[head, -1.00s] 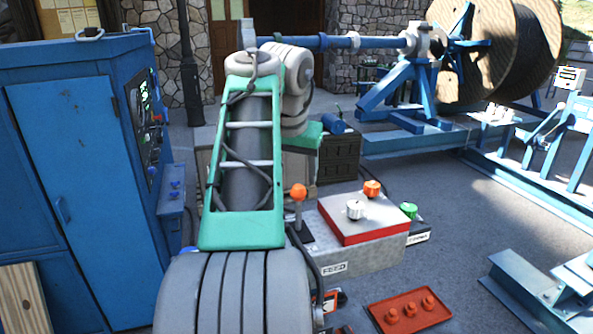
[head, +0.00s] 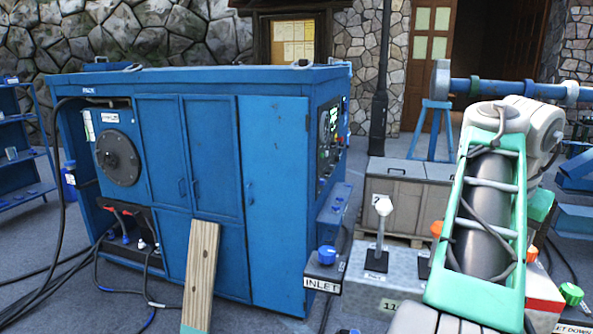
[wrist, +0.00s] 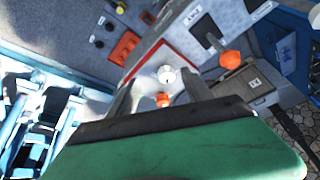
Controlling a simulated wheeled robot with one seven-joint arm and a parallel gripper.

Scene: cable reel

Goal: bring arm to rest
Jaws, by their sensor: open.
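My gripper (wrist: 160,88) shows in the wrist view, with its two grey fingers apart and nothing seen between the tips. It points toward a red-edged control box with a white knob (wrist: 166,74) and an orange knob (wrist: 163,99). I cannot tell how far the fingers are from the knobs. In the head view my green and grey arm fills the right side, and the gripper is hidden behind it.
A lever with an orange ball (wrist: 230,60) stands near the box. In the head view are a blue cabinet (head: 275,190), a white-handled lever (head: 381,208), a blue INLET knob (head: 327,256), a green knob (head: 571,293) and a leaning wooden plank (head: 200,270).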

